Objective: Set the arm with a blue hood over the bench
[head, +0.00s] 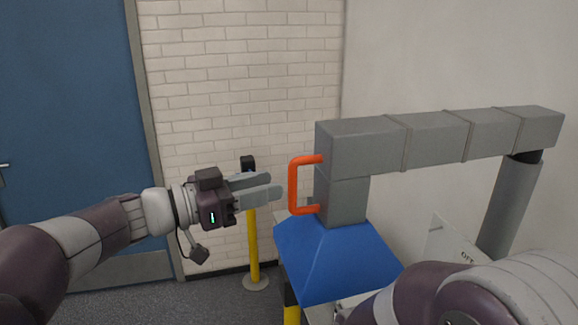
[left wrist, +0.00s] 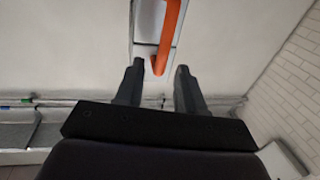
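A grey jointed arm (head: 435,138) runs from a grey upright post at the right to a blue hood (head: 335,258) that hangs at its left end. An orange handle (head: 294,186) sticks out from the left side of the arm's end, above the hood. My left gripper (head: 278,190) is just left of the handle, fingers pointing at it, with a small gap. In the left wrist view the handle (left wrist: 170,38) shows ahead, between and beyond the two parted fingertips, with nothing held. My right arm shows at the lower right; its gripper is out of view.
A yellow post (head: 253,248) with a black top stands behind my left gripper. A bench, mostly hidden, lies under and behind the hood. A sign reading "OFF" (head: 466,256) is near the grey upright post (head: 512,205). A blue door (head: 70,110) and brick wall are behind.

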